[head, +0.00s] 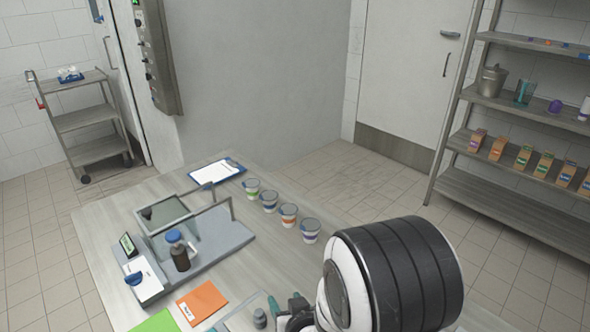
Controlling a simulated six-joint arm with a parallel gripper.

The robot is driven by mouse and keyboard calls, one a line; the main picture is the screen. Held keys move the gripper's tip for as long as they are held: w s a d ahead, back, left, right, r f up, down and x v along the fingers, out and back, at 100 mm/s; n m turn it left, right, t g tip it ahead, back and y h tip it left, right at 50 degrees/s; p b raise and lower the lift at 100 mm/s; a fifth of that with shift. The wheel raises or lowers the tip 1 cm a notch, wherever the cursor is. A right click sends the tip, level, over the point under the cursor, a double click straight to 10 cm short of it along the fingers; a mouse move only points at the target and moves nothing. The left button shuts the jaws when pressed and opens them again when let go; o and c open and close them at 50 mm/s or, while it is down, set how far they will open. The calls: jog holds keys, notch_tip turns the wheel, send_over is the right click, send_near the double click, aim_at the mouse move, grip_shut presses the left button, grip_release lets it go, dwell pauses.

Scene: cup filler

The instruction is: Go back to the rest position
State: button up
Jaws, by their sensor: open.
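My gripper (283,308) shows in part at the bottom edge of the head view, low over the front of the table (105,225). Its fingers look apart, with nothing visible between them. My thick black and white arm link hides the table's right part and much of the wrist. A row of several cups with coloured bands, including an orange-banded cup (288,216), stands apart from the gripper, farther back on the table.
A grey filling station (218,243) with a dark blue-capped bottle (179,255) stands at the left. A clipboard (217,170) lies at the back. Orange (202,303) and green sheets lie in front.

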jog(key=s+d+r+m+g+h, duration=0.3)
jog(key=s+d+g, duration=0.15)
jog(key=d, duration=0.25)
jog(key=s+d+r+m+g, duration=0.1)
jog(key=s+r+m+g, duration=0.1)
jog(key=s, duration=0.9)
jog(key=s+d+r+m+g+y, duration=0.1)
jog(key=s+r+m+g, duration=0.2)
jog(key=s+r, duration=0.3)
jog(key=s+g, duration=0.1)
jog(key=s, duration=0.4)
jog(key=shift+s+d, duration=0.15)
jog(key=shift+d, duration=0.1)
